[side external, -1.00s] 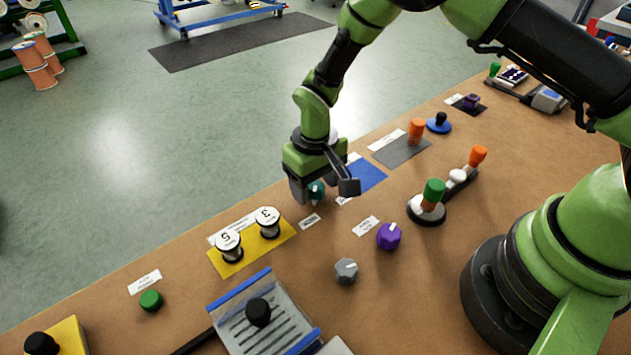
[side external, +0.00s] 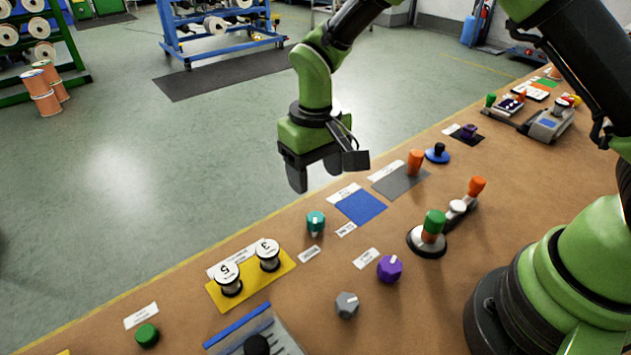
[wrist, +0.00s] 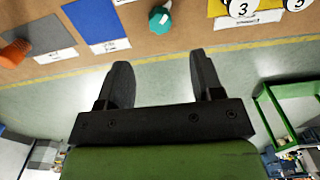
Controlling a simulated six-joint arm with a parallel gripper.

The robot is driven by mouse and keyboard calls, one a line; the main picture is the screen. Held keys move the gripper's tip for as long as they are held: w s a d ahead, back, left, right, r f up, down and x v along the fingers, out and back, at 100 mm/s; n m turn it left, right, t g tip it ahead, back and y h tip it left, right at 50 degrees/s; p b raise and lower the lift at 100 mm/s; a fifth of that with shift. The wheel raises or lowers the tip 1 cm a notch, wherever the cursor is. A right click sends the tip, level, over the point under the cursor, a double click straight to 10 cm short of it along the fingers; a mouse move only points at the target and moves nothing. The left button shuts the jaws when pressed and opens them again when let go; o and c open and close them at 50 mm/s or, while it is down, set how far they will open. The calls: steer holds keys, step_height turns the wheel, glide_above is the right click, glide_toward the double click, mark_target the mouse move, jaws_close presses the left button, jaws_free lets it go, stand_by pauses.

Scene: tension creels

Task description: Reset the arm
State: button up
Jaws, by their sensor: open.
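My gripper (side external: 325,172) is open and empty, raised above the far edge of the bench in the side view. In the wrist view my gripper (wrist: 160,85) shows two dark fingers spread apart with nothing between them. A teal knob (side external: 315,222) stands on the bench below the gripper, clear of the fingers. The teal knob also shows in the wrist view (wrist: 160,20), beyond the fingertips.
A yellow plate (side external: 273,279) carries two numbered spools. A blue mat (side external: 361,208), a grey mat (side external: 405,184) with an orange peg (side external: 415,162), a purple knob (side external: 390,268) and a grey knob (side external: 347,305) are nearby. The air around the gripper is free.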

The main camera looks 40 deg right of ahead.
steer(key=s+d+r+m+t+y, duration=0.1)
steer(key=s+d+r+t, duration=0.15)
steer(key=r, duration=0.45)
steer(key=s+d+r+m+t, duration=0.15)
steer(key=s+r, duration=0.25)
steer(key=r, duration=0.4)
steer(key=s+d+r+t, duration=0.1)
steer(key=s+r, duration=0.1)
steer(key=s, duration=0.4)
steer(key=s+d+r+m+t+y, duration=0.1)
steer(key=s+d+r+t, duration=0.1)
steer(key=s, duration=0.5)
steer(key=shift+s+d+r, duration=0.15)
steer(key=shift+s+r, duration=0.15)
steer(key=shift+r, duration=0.3)
